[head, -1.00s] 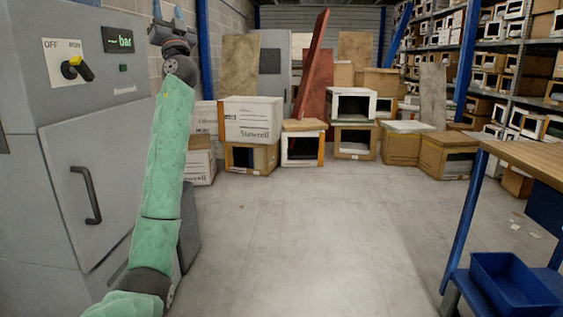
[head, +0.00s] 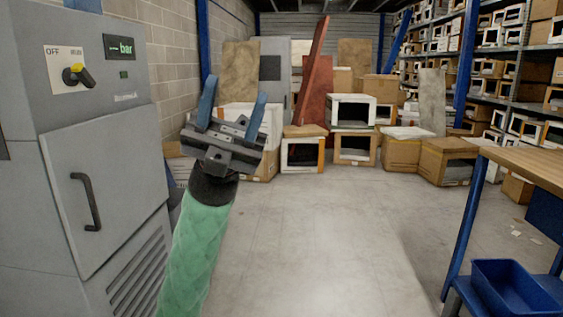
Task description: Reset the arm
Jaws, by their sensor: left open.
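My left gripper (head: 231,104) is raised in the middle left of the head view, on my green-sleeved left arm. Its two blue fingers point up and stand apart, with nothing between them. It is to the right of the grey machine cabinet (head: 100,185) and apart from it. The cabinet has a black and yellow rotary switch (head: 76,75) beside the word OFF, a small display (head: 119,46) reading bar, and a dark door handle (head: 86,201). The gripper hides part of the stacked boxes behind it. My right gripper is not in view.
A wooden-topped workbench (head: 530,163) with blue legs stands at the right, with a blue bin (head: 512,287) low on it. Boxes (head: 402,153) and leaning boards (head: 313,75) fill the back. Racks (head: 515,75) line the right. The middle floor (head: 330,235) is clear.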

